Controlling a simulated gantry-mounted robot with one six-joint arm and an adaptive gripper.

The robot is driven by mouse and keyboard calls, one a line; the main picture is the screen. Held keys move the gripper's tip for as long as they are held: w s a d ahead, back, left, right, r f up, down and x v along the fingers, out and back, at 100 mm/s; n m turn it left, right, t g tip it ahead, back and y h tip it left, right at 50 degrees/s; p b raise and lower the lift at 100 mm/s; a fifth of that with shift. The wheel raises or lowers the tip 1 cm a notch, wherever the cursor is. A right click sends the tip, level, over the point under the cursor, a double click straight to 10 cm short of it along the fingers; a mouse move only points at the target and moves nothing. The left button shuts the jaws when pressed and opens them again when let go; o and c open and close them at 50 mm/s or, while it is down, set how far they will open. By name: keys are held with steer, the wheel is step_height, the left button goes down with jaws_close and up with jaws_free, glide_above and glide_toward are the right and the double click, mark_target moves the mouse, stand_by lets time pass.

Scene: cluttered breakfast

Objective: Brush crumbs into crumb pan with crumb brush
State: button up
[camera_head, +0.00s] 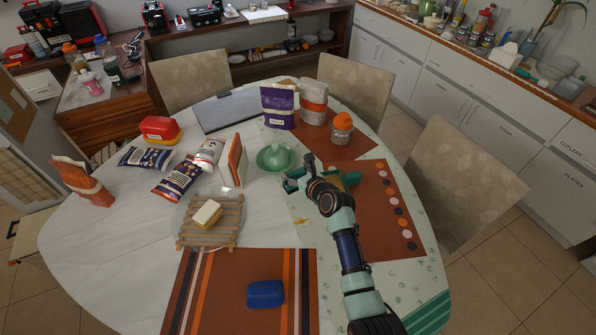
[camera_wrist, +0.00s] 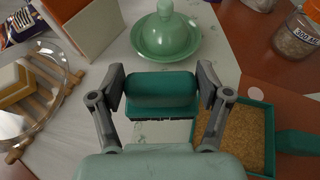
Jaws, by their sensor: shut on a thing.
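My gripper (camera_wrist: 160,95) is shut on the crumb brush (camera_wrist: 160,88), a teal block with dark bristles below. In the head view the brush (camera_head: 292,184) shows at the left of my gripper (camera_head: 307,181), low over the white tabletop. The crumb pan (camera_wrist: 267,118) has a teal rim, a teal handle pointing right and a granular brown inside. It lies just right of my gripper, and in the head view it (camera_head: 352,179) is partly hidden by my wrist. Small orange bits, possibly crumbs (camera_head: 297,221), lie on the table in front of the brush. I cannot tell whether bristles touch the table.
A green domed dish (camera_head: 275,158) stands behind the brush. A jar with an orange lid (camera_head: 342,131) stands beyond the pan. A blue lidded box (camera_head: 265,293) sits on the front striped mat (camera_head: 218,300).

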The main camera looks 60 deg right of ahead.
steer(key=shift+r+p, duration=1.1)
steer(key=shift+r, duration=0.15)
